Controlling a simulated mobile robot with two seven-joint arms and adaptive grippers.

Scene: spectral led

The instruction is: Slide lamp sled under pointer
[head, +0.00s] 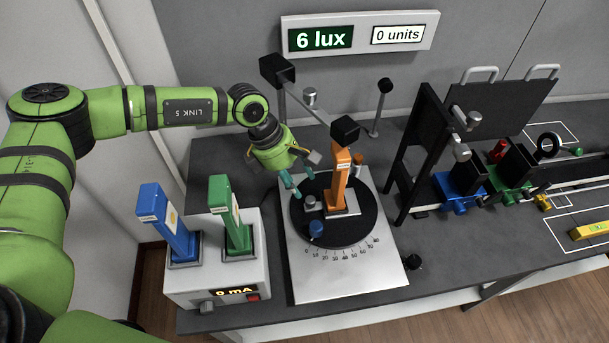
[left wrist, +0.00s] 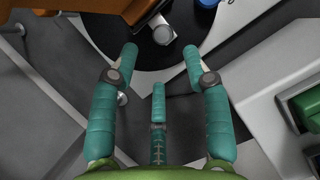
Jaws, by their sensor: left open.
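My left gripper (head: 295,183) is open over the left edge of a black turntable (head: 330,232). Its teal fingers are spread and empty in the left wrist view (left wrist: 163,75). A small silver knob (left wrist: 161,34) on the turntable shows just beyond the fingertips, apart from them. An orange lamp module (head: 339,180) stands upright on the turntable, right of the gripper. On the bench at right, a blue carriage (head: 457,191) and a green carriage (head: 510,182) sit side by side. I cannot tell which part is the lamp sled or the pointer. My right gripper is not seen.
A white box (head: 219,270) with blue (head: 167,221) and green (head: 230,215) modules stands left of the turntable; its display reads 0 mA. A wall display (head: 320,39) reads 6 lux. A black frame (head: 405,165) stands right.

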